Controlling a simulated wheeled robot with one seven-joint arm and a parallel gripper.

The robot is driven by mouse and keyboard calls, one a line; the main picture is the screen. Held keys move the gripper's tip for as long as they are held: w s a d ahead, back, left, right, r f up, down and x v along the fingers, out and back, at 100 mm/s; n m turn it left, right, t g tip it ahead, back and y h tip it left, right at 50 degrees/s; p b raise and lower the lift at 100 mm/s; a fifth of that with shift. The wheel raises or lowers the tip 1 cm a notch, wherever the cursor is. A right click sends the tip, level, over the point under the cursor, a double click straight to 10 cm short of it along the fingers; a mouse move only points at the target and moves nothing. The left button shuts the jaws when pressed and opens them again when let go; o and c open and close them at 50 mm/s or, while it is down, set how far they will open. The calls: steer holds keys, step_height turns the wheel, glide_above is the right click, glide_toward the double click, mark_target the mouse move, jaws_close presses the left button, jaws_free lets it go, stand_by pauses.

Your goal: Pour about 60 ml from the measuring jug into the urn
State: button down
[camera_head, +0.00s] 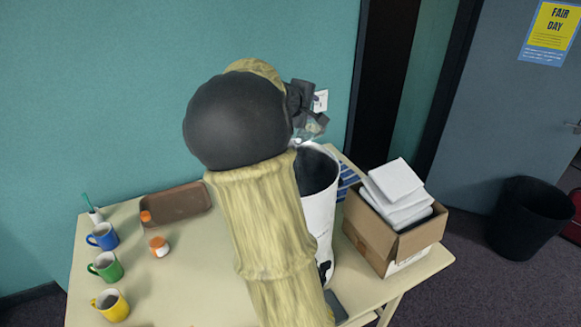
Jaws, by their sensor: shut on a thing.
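The urn (318,215) is a tall white cylinder with an open dark top, standing on the table right of my arm. My arm hides its left side. My gripper (306,112) is beyond my dark wrist, above the urn's back rim, and partly hidden by my arm. It is shut on a clear object that looks like the measuring jug (313,128), of which only a small part shows. The jug's tilt and the level inside it cannot be told. No stream of liquid is visible.
A cardboard box (369,238) with white slabs stands right of the urn. A blue striped cloth (347,180) lies behind the urn. Blue (104,237), green (106,267) and yellow (110,306) mugs, an orange-and-white jar (159,247) and a brown tray (180,204) are at left. The wall is close behind.

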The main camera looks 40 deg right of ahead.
steer(key=shift+a+b, duration=0.15)
steer(key=shift+b, duration=0.4)
steer(key=shift+r, duration=0.15)
steer(key=shift+w+r+p, duration=0.15)
steer(key=shift+r+p, duration=0.15)
steer(key=shift+p, duration=0.8)
steer(key=p, duration=0.3)
steer(key=shift+w+d+f+g+y, duration=0.1)
steer(key=shift+d+f+g+y, duration=0.05)
steer(key=shift+d+g+y, duration=0.2)
steer(key=p, duration=0.4)
steer(key=shift+d+y, duration=0.2)
steer(key=shift+y, duration=0.15)
